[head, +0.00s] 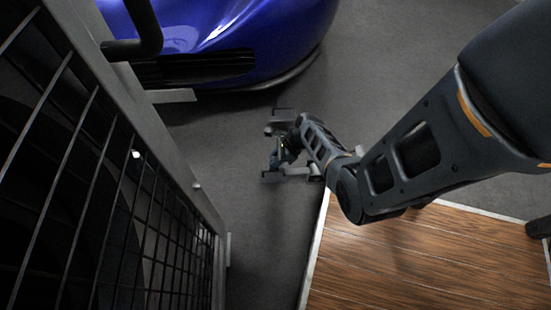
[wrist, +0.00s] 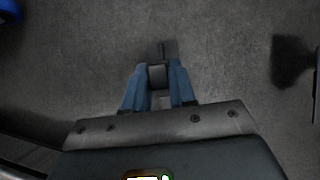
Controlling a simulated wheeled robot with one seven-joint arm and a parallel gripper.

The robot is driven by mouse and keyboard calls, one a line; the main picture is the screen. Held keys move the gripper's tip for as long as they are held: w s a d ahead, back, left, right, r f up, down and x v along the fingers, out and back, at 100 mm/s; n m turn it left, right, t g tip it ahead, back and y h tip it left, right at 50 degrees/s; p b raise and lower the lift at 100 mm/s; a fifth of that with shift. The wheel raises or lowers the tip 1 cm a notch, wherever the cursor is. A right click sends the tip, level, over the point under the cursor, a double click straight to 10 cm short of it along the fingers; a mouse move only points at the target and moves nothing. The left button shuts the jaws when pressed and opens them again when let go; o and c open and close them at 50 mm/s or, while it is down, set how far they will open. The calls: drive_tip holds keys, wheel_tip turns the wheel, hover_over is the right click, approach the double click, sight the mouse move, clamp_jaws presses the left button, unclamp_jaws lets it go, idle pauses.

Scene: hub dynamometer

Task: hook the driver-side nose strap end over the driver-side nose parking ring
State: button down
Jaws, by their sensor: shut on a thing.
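My gripper (head: 275,150) is low over the grey floor, in front of the blue car nose and to the right of the mesh cage. In the wrist view, the two blue fingers of my gripper (wrist: 158,78) are closed on a small dark piece, the strap end (wrist: 158,75). A short dark tip of it sticks out past the fingers. No strap webbing can be made out from it. I cannot pick out the nose parking ring in either view.
The blue car (head: 245,30) fills the top of the head view, with a grey bar (head: 172,96) low beside it. A mesh cage (head: 125,170) stands along the left. A wooden platform (head: 420,260) lies at the lower right. Grey floor (head: 385,75) is clear at the upper right.

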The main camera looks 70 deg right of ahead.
drive_tip(key=shift+f, duration=0.15)
idle(0.5)
drive_tip(key=shift+f+b, duration=0.35)
drive_tip(key=shift+b, duration=0.05)
drive_tip(key=shift+f+b, duration=0.95)
drive_tip(key=shift+f, duration=0.3)
drive_tip(key=c, duration=0.8)
unclamp_jaws()
drive_tip(key=shift+c, duration=0.2)
drive_tip(key=shift+r, duration=0.15)
drive_tip(key=p+v, duration=0.5)
drive_tip(key=v, duration=0.2)
drive_tip(key=shift+s+r, duration=0.15)
drive_tip(key=shift+r, duration=0.05)
